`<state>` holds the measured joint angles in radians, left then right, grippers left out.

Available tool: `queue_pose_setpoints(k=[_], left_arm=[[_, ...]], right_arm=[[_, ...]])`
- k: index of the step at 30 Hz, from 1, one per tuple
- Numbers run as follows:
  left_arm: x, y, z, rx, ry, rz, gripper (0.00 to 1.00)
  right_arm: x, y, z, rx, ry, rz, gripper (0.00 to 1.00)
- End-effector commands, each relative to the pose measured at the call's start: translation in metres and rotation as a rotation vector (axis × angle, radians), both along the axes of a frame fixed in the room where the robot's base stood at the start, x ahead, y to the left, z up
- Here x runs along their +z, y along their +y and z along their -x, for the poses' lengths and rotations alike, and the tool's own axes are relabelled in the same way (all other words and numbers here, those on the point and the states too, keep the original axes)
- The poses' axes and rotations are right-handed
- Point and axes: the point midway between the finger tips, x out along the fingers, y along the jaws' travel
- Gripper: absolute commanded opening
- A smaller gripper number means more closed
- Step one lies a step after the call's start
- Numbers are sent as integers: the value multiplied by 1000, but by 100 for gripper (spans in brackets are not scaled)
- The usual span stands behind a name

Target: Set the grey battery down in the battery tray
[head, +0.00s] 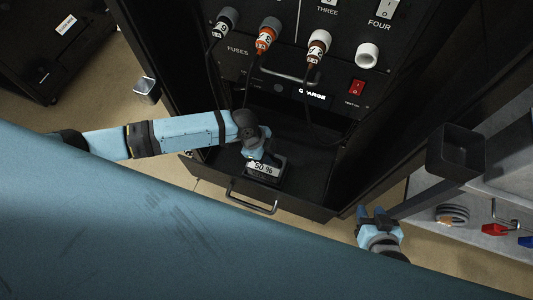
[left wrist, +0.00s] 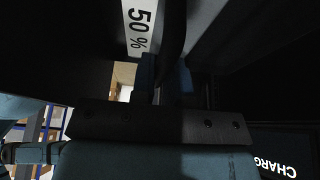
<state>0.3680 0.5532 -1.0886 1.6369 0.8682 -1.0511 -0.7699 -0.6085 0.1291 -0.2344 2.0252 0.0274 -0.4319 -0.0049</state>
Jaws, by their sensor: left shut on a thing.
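The grey battery (head: 262,176) looks dark and carries a white "50 %" label. The label also shows close up in the left wrist view, on the battery (left wrist: 140,28). My left gripper (head: 260,157) is shut on the battery's top and holds it inside the outline of the open battery tray (head: 312,190). The tray is a black pulled-out drawer low in the rack. I cannot tell whether the battery's underside touches the tray floor. My right gripper (head: 378,216) is outside the tray to the right, empty, with its fingertips apart.
The black rack panel (head: 335,75) above the tray has several capped fuses, a red switch (head: 357,88) and a "CHARGE" label. The drawer handle (head: 252,197) is at the tray's front. A grey bench (head: 480,195) with tools stands at right. The tray's right side is clear.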

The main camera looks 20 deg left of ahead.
Motion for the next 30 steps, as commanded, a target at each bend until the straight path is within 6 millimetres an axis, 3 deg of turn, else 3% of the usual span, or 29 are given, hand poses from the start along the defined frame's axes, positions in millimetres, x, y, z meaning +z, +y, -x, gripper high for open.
queue_pose_setpoints(k=[14, 15, 18, 27, 30], left_arm=[[-4, -1, -1, 0, -3, 3, 0], [-3, -1, -1, 0, -3, 3, 19], [-4, -1, -1, 0, -2, 3, 42], [-7, 1, 1, 0, 2, -2, 44], [0, 4, 0, 0, 0, -2, 44]], right_arm=[[-5, 0, 1, -1, 6, 2, 39], [-5, 0, 1, -1, 5, 2, 39], [-4, 0, 1, -1, 3, 1, 39], [-2, 0, 0, -1, -1, -1, 39], [-1, 0, 0, -1, 0, -2, 39]])
